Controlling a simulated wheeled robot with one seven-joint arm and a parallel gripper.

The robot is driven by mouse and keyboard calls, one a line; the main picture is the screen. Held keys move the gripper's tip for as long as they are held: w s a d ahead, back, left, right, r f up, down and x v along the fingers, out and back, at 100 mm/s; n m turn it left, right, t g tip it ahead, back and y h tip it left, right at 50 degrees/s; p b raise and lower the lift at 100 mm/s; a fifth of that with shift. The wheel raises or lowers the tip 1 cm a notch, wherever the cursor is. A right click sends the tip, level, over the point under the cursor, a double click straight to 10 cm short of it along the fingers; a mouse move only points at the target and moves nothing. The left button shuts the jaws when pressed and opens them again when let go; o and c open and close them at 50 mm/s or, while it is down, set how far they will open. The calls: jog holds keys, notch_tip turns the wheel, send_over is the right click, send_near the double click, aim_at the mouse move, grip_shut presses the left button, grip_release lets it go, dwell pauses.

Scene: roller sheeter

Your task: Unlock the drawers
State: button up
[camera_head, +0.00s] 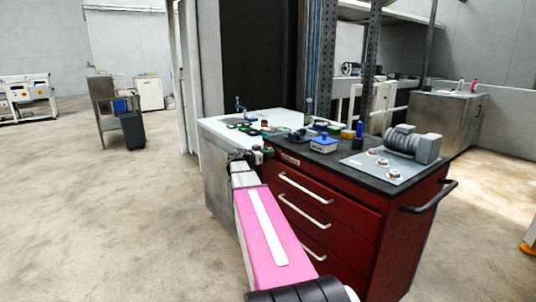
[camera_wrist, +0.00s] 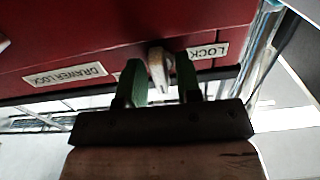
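The dark red drawer cabinet (camera_head: 325,235) stands in front of me with several white-handled drawers, all of which look shut. In the wrist view its red front (camera_wrist: 100,45) carries a label reading DRAWER LOCK (camera_wrist: 65,75) and another reading LOCK (camera_wrist: 208,51). A small pale metal lock key or knob (camera_wrist: 159,70) sticks out between the labels. My gripper (camera_wrist: 161,82) has its green fingers on either side of this key, with a visible gap to each finger, so it is open around it. In the head view my gripper (camera_head: 262,155) is at the cabinet's upper left corner, small and partly hidden.
The cabinet's black top (camera_head: 345,160) holds a blue-and-white box (camera_head: 324,144), a grey motor-like unit (camera_head: 412,143) on a plate, and small items. A side handle (camera_head: 432,197) juts out at right. A pale metal table (camera_head: 220,150) adjoins at left.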

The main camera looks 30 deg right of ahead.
jog(key=shift+a, duration=0.1)
jog(key=s+a, duration=0.1)
jog(key=a, duration=0.9)
jog(key=shift+s+a, duration=0.25)
jog(key=shift+a, duration=0.05)
jog(key=s+a+f+n+g+y, duration=0.1)
jog(key=s+a+f+n+y, duration=0.35)
jog(key=f, duration=0.55)
jog(key=s+a+f+n+y, duration=0.4)
jog(key=s+f, duration=0.2)
jog(key=f, duration=0.3)
jog(key=s+a+f+n+y, duration=0.4)
jog(key=s+a+f, duration=0.1)
jog(key=a, duration=0.2)
jog(key=s+a+f+n+g+y, duration=0.1)
jog(key=s+a+f+n+y, duration=0.3)
jog(key=a, duration=0.4)
jog(key=shift+s+a+f+g+y, duration=0.3)
jog(key=shift+s+f+y, duration=0.35)
jog(key=shift+s+f, duration=0.45)
